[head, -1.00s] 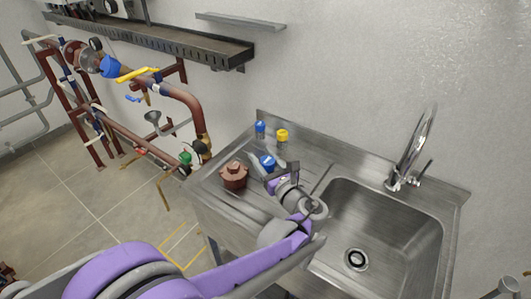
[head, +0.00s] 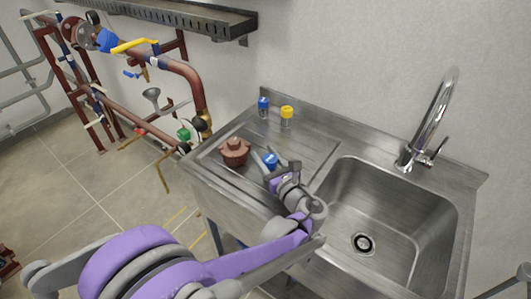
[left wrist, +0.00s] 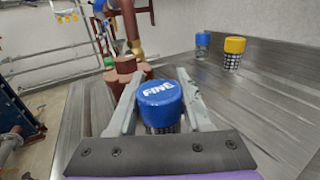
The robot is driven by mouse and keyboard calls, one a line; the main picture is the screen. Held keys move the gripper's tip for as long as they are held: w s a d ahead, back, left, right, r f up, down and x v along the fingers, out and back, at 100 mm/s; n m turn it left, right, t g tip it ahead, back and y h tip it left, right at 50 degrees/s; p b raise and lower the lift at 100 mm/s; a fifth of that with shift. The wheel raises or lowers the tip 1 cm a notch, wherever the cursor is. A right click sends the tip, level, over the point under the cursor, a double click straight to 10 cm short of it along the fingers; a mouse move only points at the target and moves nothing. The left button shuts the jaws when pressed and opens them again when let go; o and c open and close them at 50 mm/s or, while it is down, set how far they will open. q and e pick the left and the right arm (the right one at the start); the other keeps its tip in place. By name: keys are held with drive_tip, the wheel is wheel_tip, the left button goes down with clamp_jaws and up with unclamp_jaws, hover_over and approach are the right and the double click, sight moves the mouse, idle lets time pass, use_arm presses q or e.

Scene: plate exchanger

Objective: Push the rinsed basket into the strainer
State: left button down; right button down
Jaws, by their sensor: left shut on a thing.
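A basket with a blue cap marked FINE (left wrist: 160,98) and a dark mesh body sits between the fingers of my left gripper (left wrist: 159,78), which is shut on it. The blue cap (head: 270,159) and my left gripper (head: 274,161) also show in the head view, over the drainboard beside a brown-red flanged cap (head: 234,151). I cannot tell whether the basket touches the board. Its lower end is hidden. I cannot tell which part of the pipework (head: 180,72) at the left is the strainer. My right gripper is not in view.
A blue-capped basket (head: 263,104) and a yellow-capped basket (head: 286,113) stand at the drainboard's back edge. The sink bowl (head: 400,210) is empty, with a tall tap (head: 430,125) behind. A perforated shelf (head: 170,20) juts from the wall.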

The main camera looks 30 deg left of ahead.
use_arm(q)
drive_tip(key=shift+c, duration=1.2)
unclamp_jaws()
drive_tip(key=shift+r, duration=0.15)
wheel_tip(320, 180, up, 9)
drive_tip(key=p, duration=0.6)
drive_tip(key=shift+p, duration=0.35)
drive_tip(key=shift+s, duration=0.1)
